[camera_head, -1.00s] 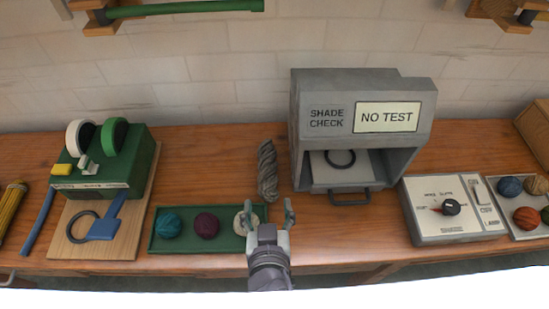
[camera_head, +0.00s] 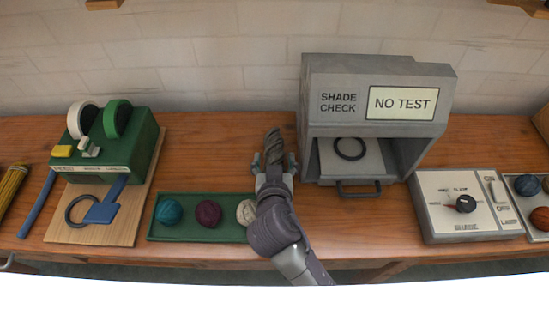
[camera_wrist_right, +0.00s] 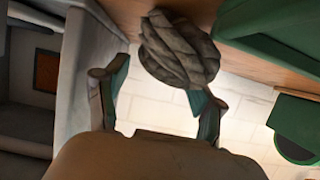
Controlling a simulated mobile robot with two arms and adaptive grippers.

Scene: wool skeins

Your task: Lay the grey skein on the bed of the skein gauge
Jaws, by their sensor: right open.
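The grey skein (camera_head: 273,147), dark and twisted, is on the bench left of the grey cabinet. My right gripper (camera_head: 274,167) is open at the skein's near end, one finger to each side in the head view. In the right wrist view the skein (camera_wrist_right: 180,50) shows at the fingertips, and I cannot tell whether they touch it. The SHADE CHECK cabinet (camera_head: 375,70) reads NO TEST and has a pale bed (camera_head: 335,172) with a black ring. A green machine (camera_head: 145,135) stands at left. No label reading skein gauge is legible. My left gripper is not in view.
A green tray (camera_head: 228,228) with several wool balls lies left of my right gripper. A control box (camera_head: 440,215) with a dial and a second tray of balls are at right. A wooden board (camera_head: 60,228) carries a blue clamp-like part and a ring.

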